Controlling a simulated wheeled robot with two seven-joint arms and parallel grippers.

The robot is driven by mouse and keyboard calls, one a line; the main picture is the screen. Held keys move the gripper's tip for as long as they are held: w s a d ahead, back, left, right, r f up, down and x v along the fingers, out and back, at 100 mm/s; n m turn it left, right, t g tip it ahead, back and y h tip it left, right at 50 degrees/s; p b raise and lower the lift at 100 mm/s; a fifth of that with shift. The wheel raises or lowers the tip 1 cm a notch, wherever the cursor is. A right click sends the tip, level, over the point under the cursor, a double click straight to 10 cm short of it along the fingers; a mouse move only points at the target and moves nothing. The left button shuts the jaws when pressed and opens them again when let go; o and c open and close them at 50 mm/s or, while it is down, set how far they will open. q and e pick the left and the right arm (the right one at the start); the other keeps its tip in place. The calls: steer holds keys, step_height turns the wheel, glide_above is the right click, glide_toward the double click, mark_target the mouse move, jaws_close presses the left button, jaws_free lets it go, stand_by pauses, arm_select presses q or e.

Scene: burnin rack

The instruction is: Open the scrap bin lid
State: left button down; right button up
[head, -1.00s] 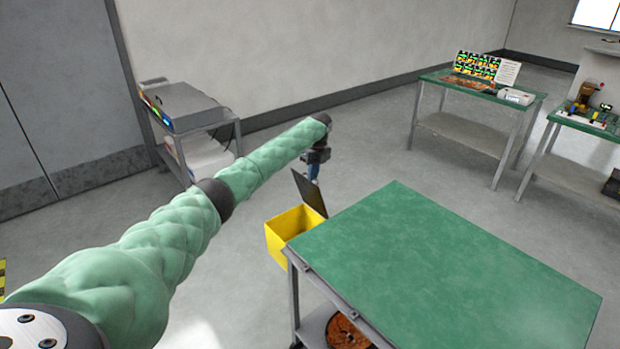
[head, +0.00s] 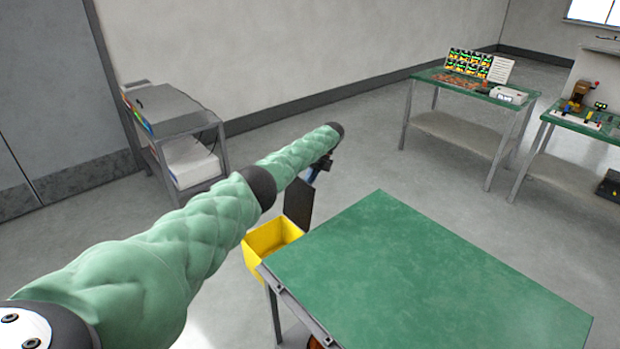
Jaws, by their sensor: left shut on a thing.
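The yellow scrap bin (head: 262,250) is at the left side of the green-topped table, with its inside showing from above. Its dark lid (head: 298,205) stands up, raised, at the bin's far right edge. My left gripper (head: 312,176) is at the top of the lid and shut on it. The arm's end partly covers the gripper, so the fingertips show only in part. My right gripper is not in view.
The green table (head: 430,280) fills the lower right, close to the bin. A grey cart with equipment (head: 175,110) stands behind at left. Two benches with items, one a green bench (head: 450,82), stand at the back right. The floor between is clear.

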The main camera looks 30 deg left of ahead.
arm_select(q)
steer(key=shift+s+a+f, duration=0.1)
steer(key=shift+s+f, duration=0.1)
steer(key=shift+f, duration=0.1)
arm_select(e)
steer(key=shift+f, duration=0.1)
